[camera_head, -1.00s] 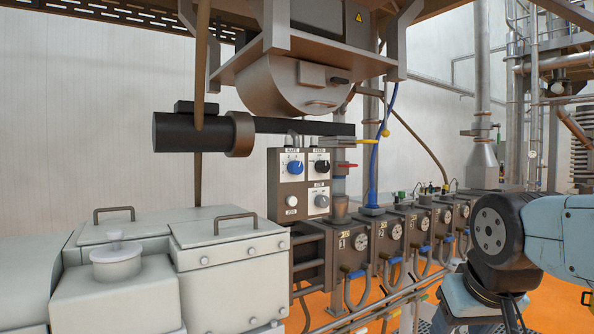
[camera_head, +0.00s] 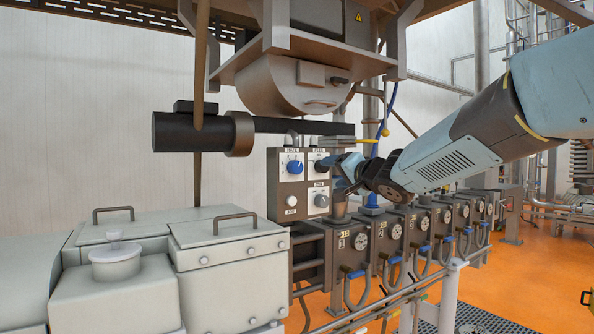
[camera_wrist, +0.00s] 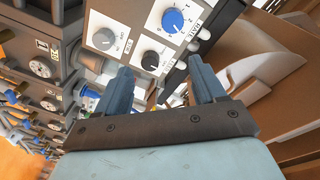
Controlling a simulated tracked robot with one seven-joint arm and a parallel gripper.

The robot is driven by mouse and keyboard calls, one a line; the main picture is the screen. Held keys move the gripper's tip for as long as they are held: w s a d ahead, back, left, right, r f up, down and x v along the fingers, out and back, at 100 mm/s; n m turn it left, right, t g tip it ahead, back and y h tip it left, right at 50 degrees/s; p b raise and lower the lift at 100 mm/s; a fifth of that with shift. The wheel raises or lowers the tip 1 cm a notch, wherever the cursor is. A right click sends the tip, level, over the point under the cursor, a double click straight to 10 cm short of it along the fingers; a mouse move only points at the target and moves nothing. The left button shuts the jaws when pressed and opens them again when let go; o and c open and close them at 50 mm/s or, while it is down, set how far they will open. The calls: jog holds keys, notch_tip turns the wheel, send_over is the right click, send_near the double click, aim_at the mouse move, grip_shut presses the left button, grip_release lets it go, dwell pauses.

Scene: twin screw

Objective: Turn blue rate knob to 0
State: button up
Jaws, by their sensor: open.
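The blue rate knob (camera_head: 294,167) is at the top left of a grey control box (camera_head: 284,206). In the wrist view the blue knob (camera_wrist: 172,20) sits on a white dial plate, with its pointer line too small to read surely. My gripper (camera_head: 342,172) is just right of the box in the head view. The blue knob lies beyond the fingertips, untouched. A black knob (camera_wrist: 150,59) shows between the fingers, nearer than the blue knob.
A grey knob (camera_head: 321,201) and a white button (camera_head: 291,201) are on the lower part of the box. A dark horizontal bar (camera_head: 305,127) runs just above it. Numbered units with gauges (camera_head: 361,243) stand below right. A white-grey housing (camera_head: 225,250) stands at lower left.

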aim_at(298, 169)
jog(key=shift+g+y, duration=0.3)
jog(key=shift+y, duration=0.6)
jog(key=x, duration=0.5)
jog(key=a+x, duration=0.1)
jog(key=x, duration=0.4)
jog(key=s+x, duration=0.1)
jog(key=x, duration=0.4)
jog(key=shift+w+a+r, duration=0.15)
jog(key=shift+w+a, duration=0.2)
jog(key=shift+a, duration=0.05)
jog(key=c, duration=1)
